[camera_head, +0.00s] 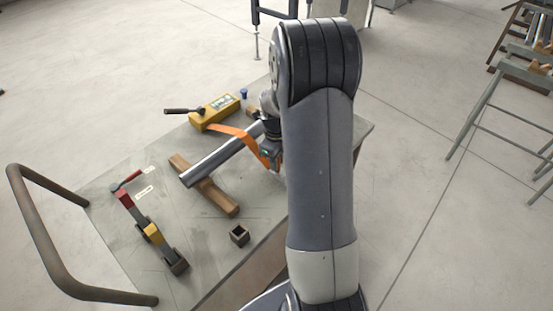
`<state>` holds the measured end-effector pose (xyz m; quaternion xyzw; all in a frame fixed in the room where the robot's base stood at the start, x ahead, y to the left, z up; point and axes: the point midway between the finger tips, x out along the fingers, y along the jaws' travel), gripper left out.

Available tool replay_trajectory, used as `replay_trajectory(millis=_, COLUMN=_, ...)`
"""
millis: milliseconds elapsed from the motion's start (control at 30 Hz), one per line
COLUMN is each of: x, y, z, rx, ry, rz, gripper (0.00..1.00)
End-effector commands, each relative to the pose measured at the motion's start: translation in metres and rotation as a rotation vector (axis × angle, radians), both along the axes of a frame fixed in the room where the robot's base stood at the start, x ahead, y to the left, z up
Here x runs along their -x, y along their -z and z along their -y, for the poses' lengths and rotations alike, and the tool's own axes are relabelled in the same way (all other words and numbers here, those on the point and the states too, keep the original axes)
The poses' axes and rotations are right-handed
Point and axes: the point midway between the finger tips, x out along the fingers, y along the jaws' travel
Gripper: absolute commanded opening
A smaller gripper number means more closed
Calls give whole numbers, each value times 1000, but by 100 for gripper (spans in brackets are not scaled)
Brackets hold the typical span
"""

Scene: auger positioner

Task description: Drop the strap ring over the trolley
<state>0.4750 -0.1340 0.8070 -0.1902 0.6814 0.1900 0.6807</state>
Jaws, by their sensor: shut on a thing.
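The trolley (110,225) is a grey flat deck with a brown tubular handle at its left end. An orange strap (232,132) runs from a yellow tool body (215,112) with a dark lever, bends over near a steel tube, and drops down to my gripper. My gripper (275,160) is shut on the strap's end, just above the deck right of the tube. The ring itself is hidden or too small to make out. My arm covers the gripper's right side and part of the deck behind it.
The steel tube (222,155) lies across a wooden block (226,200). A red, grey and yellow clamp (140,220) lies at the left, and a small square socket (240,235) stands at the front. A small blue item (244,94) stands at the back. Metal trestles (490,95) stand right.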

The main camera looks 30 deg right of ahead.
Motion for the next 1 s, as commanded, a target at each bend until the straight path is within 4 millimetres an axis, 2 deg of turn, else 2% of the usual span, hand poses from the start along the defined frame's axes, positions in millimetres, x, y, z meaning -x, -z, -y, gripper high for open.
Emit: replay_trajectory(millis=1000, x=0, y=27, z=0, rx=0, ry=0, rz=0, gripper=0)
